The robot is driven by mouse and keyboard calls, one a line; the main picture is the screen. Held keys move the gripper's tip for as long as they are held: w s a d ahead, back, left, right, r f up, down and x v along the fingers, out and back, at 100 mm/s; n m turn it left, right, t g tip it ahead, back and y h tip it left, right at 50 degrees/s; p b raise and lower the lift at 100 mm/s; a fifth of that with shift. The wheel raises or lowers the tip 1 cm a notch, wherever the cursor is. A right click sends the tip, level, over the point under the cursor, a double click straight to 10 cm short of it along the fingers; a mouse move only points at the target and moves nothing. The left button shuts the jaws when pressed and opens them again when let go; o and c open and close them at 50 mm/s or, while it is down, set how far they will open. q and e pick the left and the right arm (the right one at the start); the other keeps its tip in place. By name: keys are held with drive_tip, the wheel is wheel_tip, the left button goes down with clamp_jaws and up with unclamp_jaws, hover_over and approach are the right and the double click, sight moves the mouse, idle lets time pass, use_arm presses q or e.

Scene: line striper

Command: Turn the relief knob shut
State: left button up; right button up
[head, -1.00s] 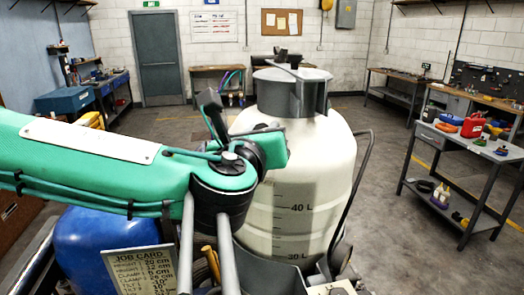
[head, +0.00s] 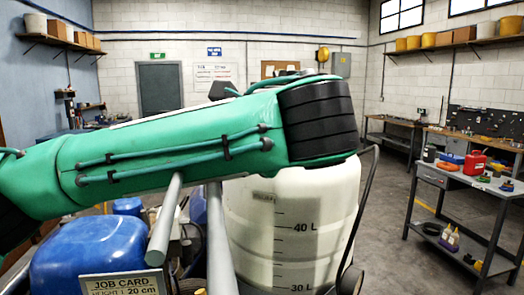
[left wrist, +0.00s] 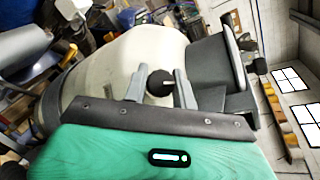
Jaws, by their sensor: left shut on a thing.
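A large cream-white tank (head: 300,225) with 30 L and 40 L marks stands in the middle of the head view. My left arm crosses in front of its top, hiding the tank's collar and my left gripper there. In the left wrist view the tank (left wrist: 110,75) lies sideways with its dark grey collar (left wrist: 195,68). The two grey fingers of my left gripper (left wrist: 160,87) stand on either side of a round black knob (left wrist: 160,82), which I take for the relief knob, and are shut on it. The knob's markings and angle cannot be read. My right gripper is not in view.
A blue tank (head: 90,255) and a job card (head: 122,285) are at the lower left. A grey table (head: 440,180) with a red can (head: 475,163) stands at the right. A thin dark handle bar (head: 362,215) rises right of the white tank. Floor between tank and table is clear.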

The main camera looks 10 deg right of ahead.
use_arm(q)
drive_tip(key=shift+n+g+y+b, duration=0.6)
drive_tip(key=shift+n+g, duration=0.1)
drive_tip(key=shift+n, duration=0.6)
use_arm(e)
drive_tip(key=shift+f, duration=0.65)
use_arm(q)
drive_tip(key=o, duration=1)
drive_tip(key=shift+w, duration=0.1)
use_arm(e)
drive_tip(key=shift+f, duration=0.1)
use_arm(q)
drive_tip(key=shift+s+r, duration=0.2)
drive_tip(key=shift+s, duration=0.25)
drive_tip(key=b+v, duration=0.3)
drive_tip(key=v, duration=1)
drive_tip(key=shift+b, duration=0.4)
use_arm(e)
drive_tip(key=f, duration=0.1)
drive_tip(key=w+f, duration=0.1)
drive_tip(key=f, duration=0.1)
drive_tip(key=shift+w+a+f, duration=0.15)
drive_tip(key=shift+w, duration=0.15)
